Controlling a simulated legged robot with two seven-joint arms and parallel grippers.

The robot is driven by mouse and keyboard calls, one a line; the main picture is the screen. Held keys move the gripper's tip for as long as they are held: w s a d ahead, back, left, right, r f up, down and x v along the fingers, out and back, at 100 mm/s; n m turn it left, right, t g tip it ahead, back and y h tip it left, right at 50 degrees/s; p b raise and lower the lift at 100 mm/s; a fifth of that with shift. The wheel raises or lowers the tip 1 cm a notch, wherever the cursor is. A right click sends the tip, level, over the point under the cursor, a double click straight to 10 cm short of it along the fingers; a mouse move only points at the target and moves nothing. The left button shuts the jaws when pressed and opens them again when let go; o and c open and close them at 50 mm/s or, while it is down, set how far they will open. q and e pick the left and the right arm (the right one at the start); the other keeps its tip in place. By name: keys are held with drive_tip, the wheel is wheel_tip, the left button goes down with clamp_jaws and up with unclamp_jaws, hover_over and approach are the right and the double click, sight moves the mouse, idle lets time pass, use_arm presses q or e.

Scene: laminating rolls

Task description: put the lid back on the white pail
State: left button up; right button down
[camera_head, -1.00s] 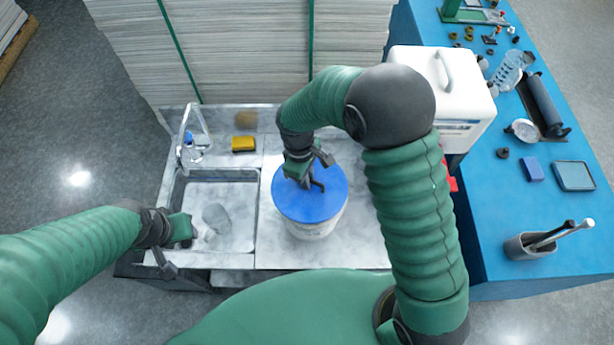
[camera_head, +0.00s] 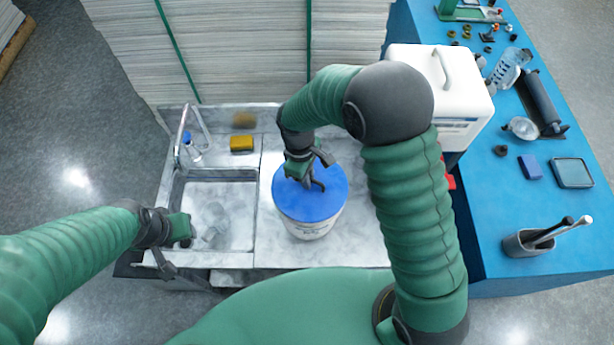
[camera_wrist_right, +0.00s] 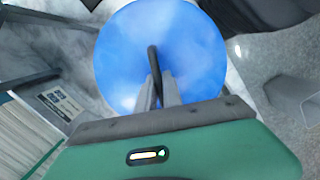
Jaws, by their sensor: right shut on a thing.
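The blue round lid (camera_head: 322,206) lies over the top of the white pail (camera_head: 308,229), which stands upright on the counter right of the sink. I cannot tell whether the lid is fully seated. My right gripper (camera_head: 312,184) is above the lid, shut on its dark handle. The right wrist view shows the lid (camera_wrist_right: 192,48) and the thin dark handle (camera_wrist_right: 153,62) between the fingers of my right gripper (camera_wrist_right: 158,92); the pail is hidden there. My left gripper (camera_head: 177,256) is open and empty at the front left of the sink.
The sink (camera_head: 238,174) holds a clear object that is hard to make out. A yellow sponge (camera_head: 242,143) and a small bottle (camera_head: 192,152) are behind it. Stacked sheets (camera_head: 240,55) rise behind.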

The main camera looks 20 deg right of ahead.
drive_tip(key=shift+a, duration=0.1)
idle(0.3)
drive_tip(key=c, duration=1.4)
unclamp_jaws()
drive_tip(key=o, duration=0.5)
drive_tip(key=shift+c, duration=0.2)
drive_tip(key=shift+r, duration=0.1)
drive_tip(key=shift+r+p, duration=3.15)
drive_tip(key=shift+r, duration=0.3)
